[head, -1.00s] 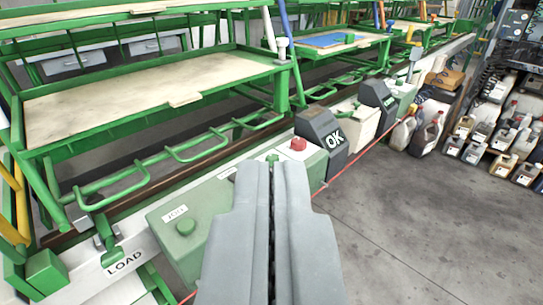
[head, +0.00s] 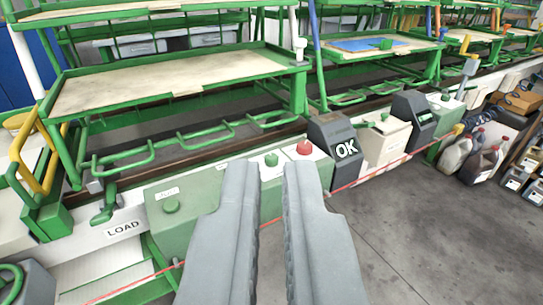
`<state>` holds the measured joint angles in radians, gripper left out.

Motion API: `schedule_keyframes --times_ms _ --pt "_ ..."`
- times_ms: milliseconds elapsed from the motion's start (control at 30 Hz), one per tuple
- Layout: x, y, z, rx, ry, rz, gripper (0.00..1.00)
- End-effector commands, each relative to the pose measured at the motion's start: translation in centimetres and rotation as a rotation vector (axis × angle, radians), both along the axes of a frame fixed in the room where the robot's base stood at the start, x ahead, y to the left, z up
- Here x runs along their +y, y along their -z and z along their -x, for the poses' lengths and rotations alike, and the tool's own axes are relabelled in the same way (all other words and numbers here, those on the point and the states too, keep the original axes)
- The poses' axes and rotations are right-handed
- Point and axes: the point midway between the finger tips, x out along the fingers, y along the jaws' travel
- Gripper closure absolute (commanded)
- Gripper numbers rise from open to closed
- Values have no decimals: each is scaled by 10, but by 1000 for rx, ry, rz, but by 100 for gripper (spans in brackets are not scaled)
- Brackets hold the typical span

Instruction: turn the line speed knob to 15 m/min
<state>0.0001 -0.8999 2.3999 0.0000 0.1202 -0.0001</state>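No knob with a readable speed scale can be picked out. Another pale box further right has a green knob-like top (head: 384,116), too small to read. My gripper (head: 265,164) is open and empty in the lower middle, its fingertips overlapping the control boxes in the picture. I cannot tell whether it touches them.
A dark box marked OK (head: 333,142) stands right of the red button. A red cord (head: 382,166) runs along the line's front. A LOAD sign (head: 123,229) is at left. Jugs (head: 480,160) stand at far right. The grey floor (head: 420,240) is clear.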

Motion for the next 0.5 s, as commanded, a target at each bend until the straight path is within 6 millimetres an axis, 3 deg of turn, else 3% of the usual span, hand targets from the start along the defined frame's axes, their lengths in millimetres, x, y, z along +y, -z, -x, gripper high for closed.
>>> schedule_keyframes --times_ms 33,200,500 --pt "0 0 -1 3 0 1 82" --pt "-1 -1 -18 51 1 11 49" --pt "-4 1 -79 236 -4 51 48"
